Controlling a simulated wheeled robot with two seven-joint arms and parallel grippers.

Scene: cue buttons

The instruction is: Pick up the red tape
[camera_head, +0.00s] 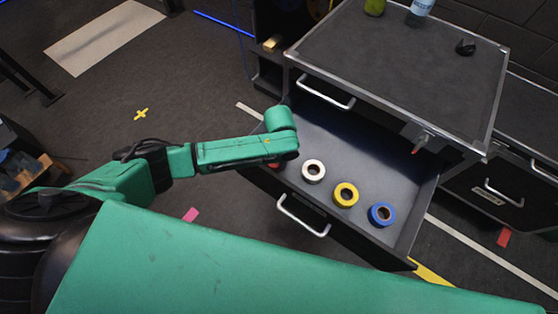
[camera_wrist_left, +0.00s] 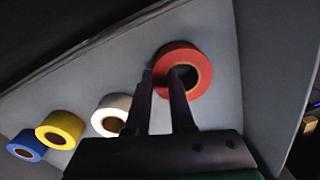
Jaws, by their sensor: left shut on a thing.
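The red tape (camera_wrist_left: 203,65) is a ring lying in the open drawer, near its side wall in the left wrist view. My left gripper (camera_wrist_left: 162,78) is shut on its rim, with one finger in the hole and the other outside. In the head view my left arm hides most of the red tape. I cannot tell if the tape is lifted off the drawer floor. My right gripper is not in view.
White tape (camera_head: 313,171), yellow tape (camera_head: 346,195) and blue tape (camera_head: 382,214) lie in a row in the open drawer (camera_head: 400,181). The cabinet top (camera_head: 400,62) overhangs the drawer's back. A handle (camera_head: 303,216) is on the drawer front.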

